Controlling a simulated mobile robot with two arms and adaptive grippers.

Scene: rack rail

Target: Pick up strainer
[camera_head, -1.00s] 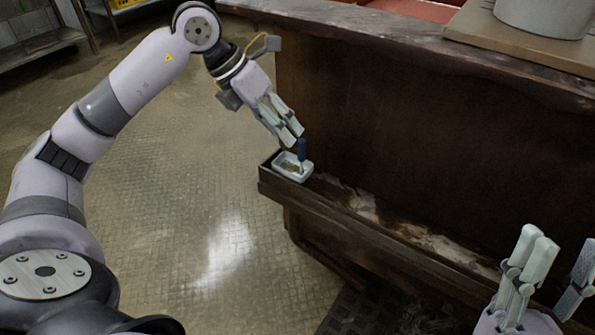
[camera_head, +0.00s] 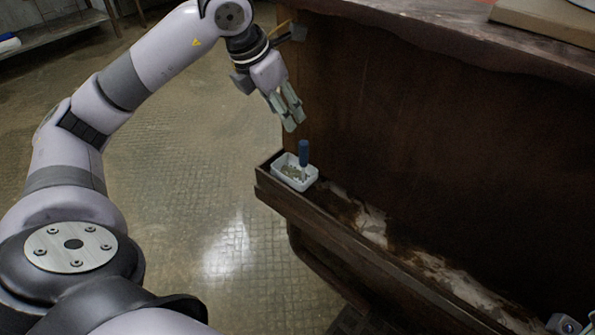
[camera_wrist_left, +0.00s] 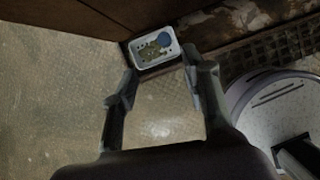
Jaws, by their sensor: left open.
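A blue handle (camera_head: 303,153), seemingly the strainer's, stands upright in a small white rectangular container (camera_head: 280,180); its lower end is hard to make out. In the left wrist view the handle shows from above as a blue disc (camera_wrist_left: 162,39) inside the white container (camera_wrist_left: 142,63), beside greenish-brown bits. My left gripper (camera_head: 291,122) is open and empty, pointing down just above the handle and apart from it. In the left wrist view the container lies beyond its spread fingers. Only a sliver of my right gripper (camera_head: 567,325) shows at the bottom right corner; its fingers cannot be made out.
A worn countertop (camera_head: 450,35) tops the panel. Open tiled floor (camera_head: 190,170) lies left of the ledge.

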